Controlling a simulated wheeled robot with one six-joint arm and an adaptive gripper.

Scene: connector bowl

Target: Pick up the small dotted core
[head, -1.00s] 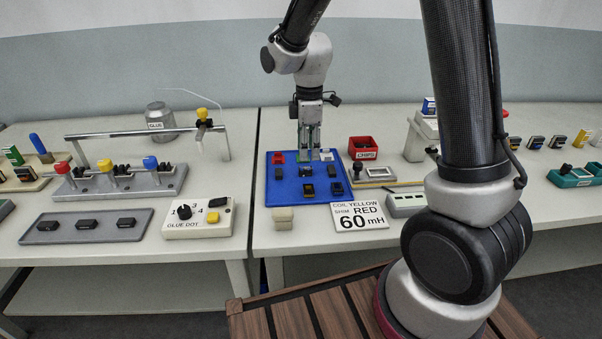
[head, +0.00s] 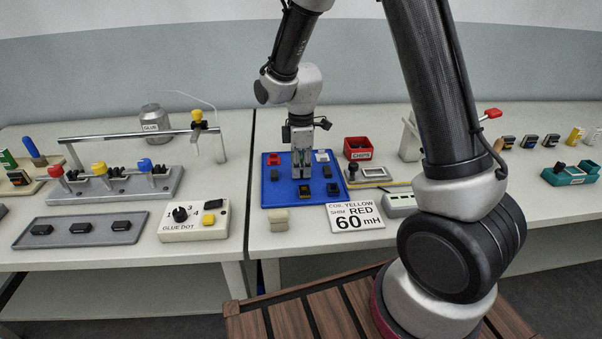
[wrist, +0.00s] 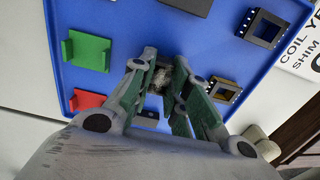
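A blue tray (head: 283,197) lies on the right table and bears several small dark parts. My gripper (head: 302,175) points down, low over the middle of the tray. In the wrist view my gripper (wrist: 163,68) has its fingertips apart, with a small speckled grey piece (wrist: 160,79) showing between them. I cannot tell if it is the dotted core or if the fingers touch it. A dark, gold-edged part (wrist: 225,90) lies just right of the fingers. A larger dark frame (wrist: 262,27) lies farther right.
On the tray are a green holder (wrist: 87,51) and a red holder (wrist: 88,99). A red chips box (head: 358,147) stands behind right. A label card (head: 353,216) and a cream block (head: 279,219) lie in front. A glue dot box (head: 194,221) is on the left table.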

